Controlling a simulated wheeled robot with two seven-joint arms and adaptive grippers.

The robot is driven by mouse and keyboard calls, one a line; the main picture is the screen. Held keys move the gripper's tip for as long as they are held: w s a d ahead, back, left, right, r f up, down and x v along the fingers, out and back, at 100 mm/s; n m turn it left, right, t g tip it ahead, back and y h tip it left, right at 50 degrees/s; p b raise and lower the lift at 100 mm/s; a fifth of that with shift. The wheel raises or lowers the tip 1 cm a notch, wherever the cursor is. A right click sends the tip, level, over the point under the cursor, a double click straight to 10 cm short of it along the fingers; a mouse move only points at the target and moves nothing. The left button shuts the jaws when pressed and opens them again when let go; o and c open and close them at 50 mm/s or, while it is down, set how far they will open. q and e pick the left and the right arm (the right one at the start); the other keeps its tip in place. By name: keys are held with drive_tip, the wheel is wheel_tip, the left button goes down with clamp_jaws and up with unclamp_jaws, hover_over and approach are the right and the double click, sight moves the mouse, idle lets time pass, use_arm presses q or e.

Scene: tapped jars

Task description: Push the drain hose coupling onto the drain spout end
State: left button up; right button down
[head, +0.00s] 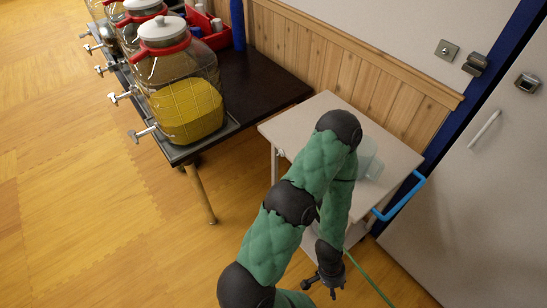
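My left gripper (324,284) hangs low at the bottom centre, over the floor in front of the small cart. Its dark fingers look spread apart, with nothing visible between them. A thin green hose (371,278) runs from behind my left arm down to the right, close beside the gripper. I cannot make out a coupling on it. The jars' metal taps, such as the nearest tap (143,133), stick out over the table's left edge, well away from the gripper. I cannot tell which part is the drain spout end. My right gripper is not in view.
Glass jars with red collars, the nearest jar (188,100) holding yellow liquid, stand on a dark table (262,88). A pale cart (300,122) with a blue handle (401,197) carries a translucent container (370,165), partly hidden by my arm. The wooden floor at left is clear.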

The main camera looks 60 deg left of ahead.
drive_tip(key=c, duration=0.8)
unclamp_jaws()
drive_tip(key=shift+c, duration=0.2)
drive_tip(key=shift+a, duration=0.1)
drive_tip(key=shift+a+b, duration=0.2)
drive_tip(key=shift+b, duration=0.35)
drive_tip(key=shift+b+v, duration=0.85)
drive_tip(key=shift+b, duration=0.4)
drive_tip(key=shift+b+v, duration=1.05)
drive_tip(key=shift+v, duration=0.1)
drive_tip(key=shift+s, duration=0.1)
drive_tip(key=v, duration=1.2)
